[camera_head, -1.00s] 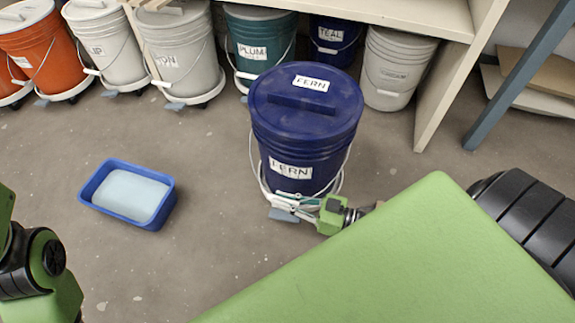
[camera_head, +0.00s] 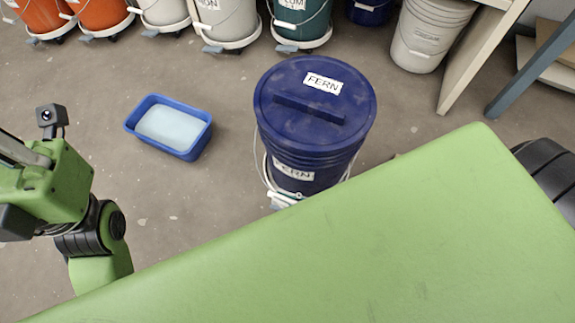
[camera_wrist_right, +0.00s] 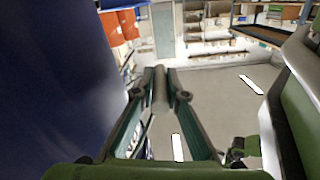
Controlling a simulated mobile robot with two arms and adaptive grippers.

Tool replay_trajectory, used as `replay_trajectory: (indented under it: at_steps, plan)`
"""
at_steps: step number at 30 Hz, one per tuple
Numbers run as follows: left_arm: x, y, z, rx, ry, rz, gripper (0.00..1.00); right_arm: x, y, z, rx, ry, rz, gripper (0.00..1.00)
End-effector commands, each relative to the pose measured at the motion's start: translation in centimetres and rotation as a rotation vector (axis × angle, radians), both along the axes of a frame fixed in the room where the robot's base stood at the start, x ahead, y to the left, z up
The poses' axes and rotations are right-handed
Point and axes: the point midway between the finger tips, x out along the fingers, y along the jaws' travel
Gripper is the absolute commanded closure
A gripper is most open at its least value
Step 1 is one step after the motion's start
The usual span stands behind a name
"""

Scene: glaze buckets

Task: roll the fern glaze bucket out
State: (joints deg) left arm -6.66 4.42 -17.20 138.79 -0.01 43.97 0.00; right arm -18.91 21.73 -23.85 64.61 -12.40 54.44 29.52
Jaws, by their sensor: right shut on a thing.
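The fern glaze bucket (camera_head: 314,105) is dark blue with a lid and white FERN labels. In the head view it stands upright on the open floor, apart from the row of buckets. The bucket's blue wall (camera_wrist_right: 50,80) fills the left of the right wrist view. In the head view the right gripper is almost all hidden. My left arm shows at the left edge, its fingers unclear.
A blue tub (camera_head: 168,127) with pale contents lies on the floor left of the bucket. Several buckets, including a teal one (camera_head: 300,22) and a pale one (camera_head: 432,35), line the back. A shelf leg (camera_head: 480,60) stands at right. Floor between is clear.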

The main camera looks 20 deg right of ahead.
Motion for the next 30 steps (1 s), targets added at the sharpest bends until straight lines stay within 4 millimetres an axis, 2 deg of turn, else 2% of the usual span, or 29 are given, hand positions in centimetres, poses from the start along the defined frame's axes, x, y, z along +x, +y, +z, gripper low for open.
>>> replay_trajectory:
  at_steps: [14, 15, 16, 26, 30]
  plan:
    - [0.01, 0.0, -0.11, 0.0, 0.005, -0.001, 1.0, -0.42, 0.5, 0.0, 0.003, 0.0, 0.003, 1.0]
    - [0.02, 0.0, -0.11, 0.0, 0.005, -0.001, 1.0, -0.41, 0.51, 0.0, 0.003, 0.0, 0.003, 0.8]
    - [0.02, 0.0, -0.11, 0.0, 0.005, -0.001, 1.0, -0.41, 0.51, 0.0, 0.003, 0.0, 0.003, 0.72]
    - [0.08, -0.01, -0.13, 0.002, 0.008, 0.0, 1.0, -0.44, 0.47, -0.03, 0.002, 0.001, 0.003, 0.7]
    - [0.06, 0.01, -0.11, 0.002, 0.007, 0.0, 1.0, -1.14, -0.15, -0.11, 0.0, 0.003, 0.003, 0.7]
